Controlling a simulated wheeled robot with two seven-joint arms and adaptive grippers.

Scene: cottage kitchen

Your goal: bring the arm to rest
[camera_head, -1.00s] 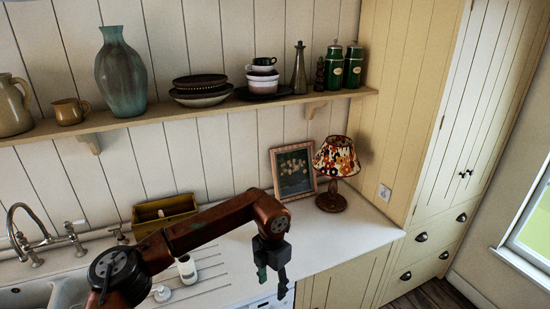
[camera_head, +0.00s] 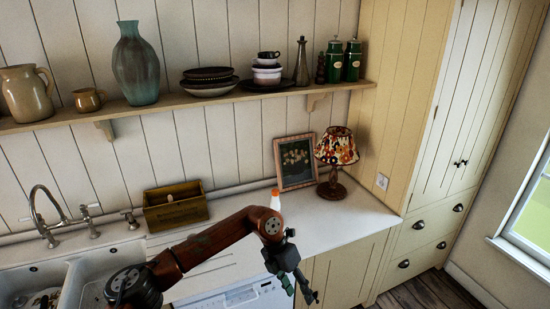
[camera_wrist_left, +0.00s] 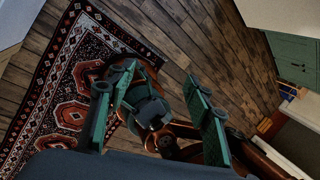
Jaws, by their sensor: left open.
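My left arm comes in low from the left in the head view, across the sink and the worktop. Its gripper (camera_head: 306,288) hangs empty in front of the counter's front edge, pointing down to the right. In the left wrist view its two green-padded fingers (camera_wrist_left: 160,78) are spread apart with nothing held between them. Behind them are reddish-brown and dark arm parts of mine, above the floor.
A bottle with an orange cap (camera_head: 275,200) stands behind the arm, partly hidden. A wooden box (camera_head: 175,210), a framed picture (camera_head: 296,163) and a lamp (camera_head: 336,148) are at the back. A patterned rug (camera_wrist_left: 70,95) lies on the floor.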

